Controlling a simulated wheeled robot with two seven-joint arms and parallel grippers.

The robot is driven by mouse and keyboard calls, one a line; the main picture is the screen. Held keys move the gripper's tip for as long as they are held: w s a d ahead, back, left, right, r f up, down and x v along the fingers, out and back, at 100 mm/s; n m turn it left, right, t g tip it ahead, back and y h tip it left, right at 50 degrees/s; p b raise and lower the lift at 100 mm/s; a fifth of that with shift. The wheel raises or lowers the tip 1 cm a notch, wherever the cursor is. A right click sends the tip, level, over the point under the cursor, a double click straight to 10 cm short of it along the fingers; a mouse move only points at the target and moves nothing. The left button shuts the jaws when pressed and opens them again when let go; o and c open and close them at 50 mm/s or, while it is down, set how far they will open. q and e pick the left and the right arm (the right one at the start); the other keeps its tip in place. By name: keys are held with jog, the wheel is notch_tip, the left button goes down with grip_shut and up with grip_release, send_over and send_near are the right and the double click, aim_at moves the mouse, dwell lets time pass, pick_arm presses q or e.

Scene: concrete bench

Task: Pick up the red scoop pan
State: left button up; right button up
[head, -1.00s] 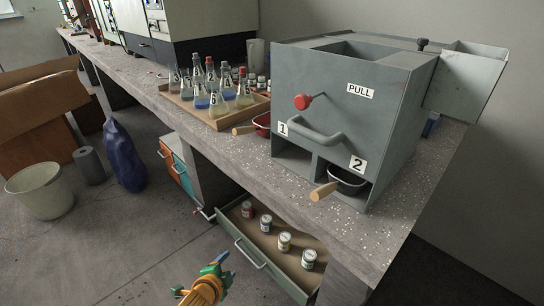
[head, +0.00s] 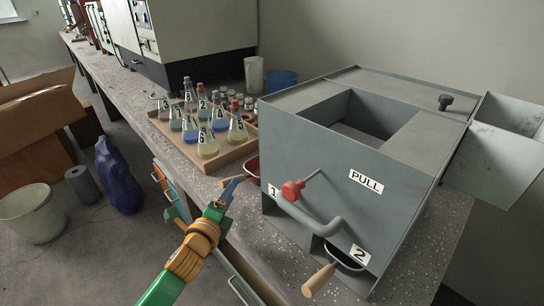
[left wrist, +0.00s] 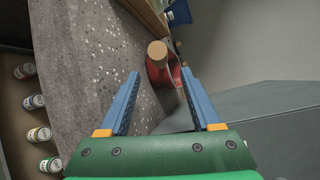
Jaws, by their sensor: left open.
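The red scoop pan (head: 253,168) is on the bench beside the left side of the grey box, near label 1, and partly hidden by the box in the head view. In the left wrist view the red pan (left wrist: 165,78) shows with the round end of its wooden handle (left wrist: 157,52) facing the camera. My left gripper (head: 231,186) is open, with its blue fingers close to the handle. In the left wrist view the left gripper's fingers (left wrist: 160,74) appear on either side of the pan and handle; I cannot tell if they touch. My right gripper is not in view.
The grey box (head: 350,150) has a red knob (head: 292,190) and a curved bar (head: 310,215) near the pan. A second pan's wooden handle (head: 318,280) sticks out by label 2. A wooden tray (head: 235,152) of flasks stands behind. An open drawer holds several jars (left wrist: 34,102).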

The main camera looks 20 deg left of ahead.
pick_arm(q)
jog(key=shift+x, duration=0.85)
jog(key=b+x, duration=0.1)
jog(key=x, duration=0.4)
jog(key=shift+a+r, duration=0.1)
jog(key=shift+a, duration=0.1)
jog(key=shift+s+r, duration=0.1)
jog(key=shift+s, duration=0.05)
jog(key=shift+c, duration=0.8)
grip_shut()
